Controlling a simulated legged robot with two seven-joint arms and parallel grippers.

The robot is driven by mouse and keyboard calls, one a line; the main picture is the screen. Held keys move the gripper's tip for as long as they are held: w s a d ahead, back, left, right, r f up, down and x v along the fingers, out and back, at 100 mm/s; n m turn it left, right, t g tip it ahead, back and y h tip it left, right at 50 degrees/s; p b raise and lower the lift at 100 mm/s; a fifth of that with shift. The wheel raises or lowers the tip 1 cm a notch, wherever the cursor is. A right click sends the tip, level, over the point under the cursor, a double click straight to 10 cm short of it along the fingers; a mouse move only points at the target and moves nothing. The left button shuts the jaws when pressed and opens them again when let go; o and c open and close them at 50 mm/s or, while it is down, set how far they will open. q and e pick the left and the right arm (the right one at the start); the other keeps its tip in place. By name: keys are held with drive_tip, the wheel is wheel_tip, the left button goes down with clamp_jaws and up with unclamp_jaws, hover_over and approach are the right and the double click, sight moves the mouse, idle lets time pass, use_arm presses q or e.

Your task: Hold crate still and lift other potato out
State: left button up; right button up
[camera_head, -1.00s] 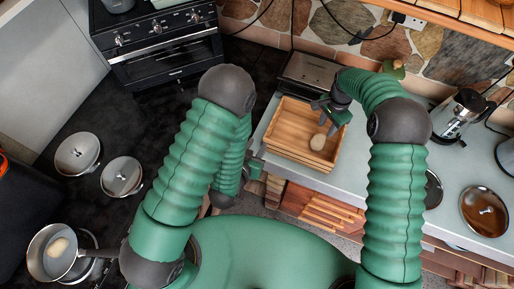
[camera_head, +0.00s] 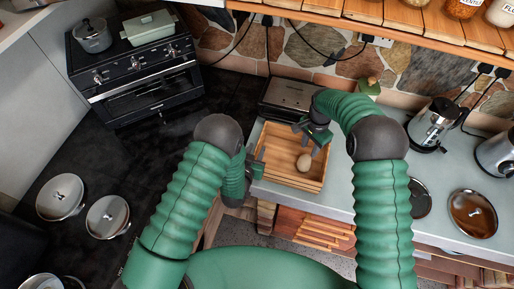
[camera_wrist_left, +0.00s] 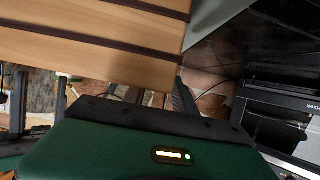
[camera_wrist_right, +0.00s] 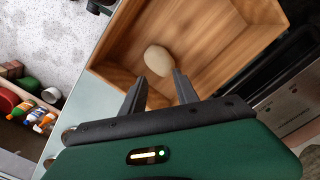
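A pale potato (camera_head: 304,162) lies in the wooden crate (camera_head: 292,184) on the counter, near its right side. My right gripper (camera_head: 316,138) reaches into the crate from above. In the right wrist view its fingers (camera_wrist_right: 160,78) are open, with the potato (camera_wrist_right: 158,60) just beyond the tips; I cannot tell if they touch it. My left gripper (camera_head: 259,162) is at the crate's left side, with its fingers seemingly apart. In the left wrist view the crate's slatted outer side (camera_wrist_left: 90,45) fills the upper left and hides the fingertips.
A grey metal appliance (camera_head: 291,97) stands behind the crate. A kettle (camera_head: 434,124) and lids (camera_head: 472,213) are to the right on the counter. A stove (camera_head: 140,75) is at the back left, with lids (camera_head: 60,197) on the dark surface below it.

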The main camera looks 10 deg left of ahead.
use_arm(q)
drive_tip(key=shift+w+a+f, duration=0.15)
drive_tip(key=shift+w+f, duration=0.15)
drive_tip(key=shift+w, duration=0.4)
drive_tip(key=shift+c, duration=0.3)
drive_tip(key=shift+d, duration=0.25)
clamp_jaws()
drive_tip(key=shift+a, duration=0.1)
idle(0.9)
